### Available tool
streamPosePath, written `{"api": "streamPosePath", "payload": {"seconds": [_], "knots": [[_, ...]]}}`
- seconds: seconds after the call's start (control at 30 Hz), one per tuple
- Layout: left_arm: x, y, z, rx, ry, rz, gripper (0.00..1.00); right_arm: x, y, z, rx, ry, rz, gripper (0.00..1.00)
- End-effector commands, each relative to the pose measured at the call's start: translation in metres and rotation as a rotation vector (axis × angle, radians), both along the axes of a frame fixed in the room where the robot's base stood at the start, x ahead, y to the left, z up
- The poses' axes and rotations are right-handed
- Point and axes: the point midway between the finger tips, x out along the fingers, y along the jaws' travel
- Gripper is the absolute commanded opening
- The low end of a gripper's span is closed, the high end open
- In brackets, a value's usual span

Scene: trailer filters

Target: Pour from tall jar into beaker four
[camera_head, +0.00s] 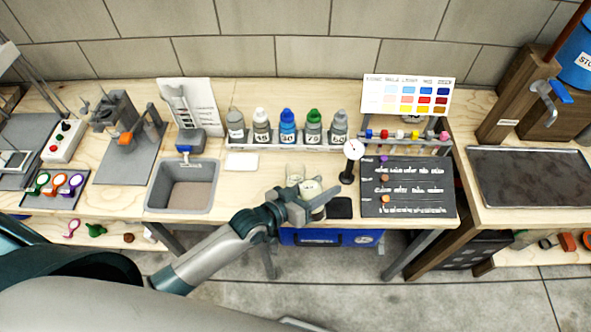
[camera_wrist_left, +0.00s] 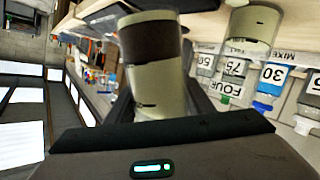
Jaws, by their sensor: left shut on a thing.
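My left gripper (camera_head: 305,205) is shut on the tall jar (camera_head: 313,189) near the front edge of the workbench. In the left wrist view the jar (camera_wrist_left: 155,75) is a pale greenish cylinder with a dark band, held between the fingers. A second pale vessel (camera_head: 295,172) stands just behind the jar in the head view. In the left wrist view a pale vessel (camera_wrist_left: 253,27) is apart from the jar, and a card reading "FOUR" (camera_wrist_left: 232,68) is close to it. I cannot tell the jar's exact tilt or fill. My right gripper is not in view.
Several capped bottles (camera_head: 287,128) stand in a row at the back. A dial gauge (camera_head: 352,160) and a dark board (camera_head: 407,187) are right of the jar. A grey sink (camera_head: 184,200) lies to the left. A small white block (camera_head: 241,162) lies between.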

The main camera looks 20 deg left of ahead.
Motion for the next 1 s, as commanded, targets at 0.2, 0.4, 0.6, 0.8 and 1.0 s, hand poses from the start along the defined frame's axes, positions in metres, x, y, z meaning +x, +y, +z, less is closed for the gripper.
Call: {"api": "streamPosePath", "payload": {"seconds": [0.2,0.4,0.6,0.8,1.0], "knots": [[-0.006,-0.006,-0.01,0.103,-0.118,0.002,0.1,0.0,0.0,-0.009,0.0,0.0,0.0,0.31],[-0.009,-0.009,-0.011,0.202,-0.224,0.006,0.1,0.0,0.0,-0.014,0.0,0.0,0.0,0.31],[-0.011,-0.011,-0.011,0.259,-0.287,0.006,0.1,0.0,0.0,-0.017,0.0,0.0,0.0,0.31],[-0.012,-0.011,-0.011,0.276,-0.303,0.006,0.1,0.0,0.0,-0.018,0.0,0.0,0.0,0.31],[-0.012,-0.011,-0.01,0.276,-0.303,0.006,0.1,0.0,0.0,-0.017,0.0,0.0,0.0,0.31]]}}
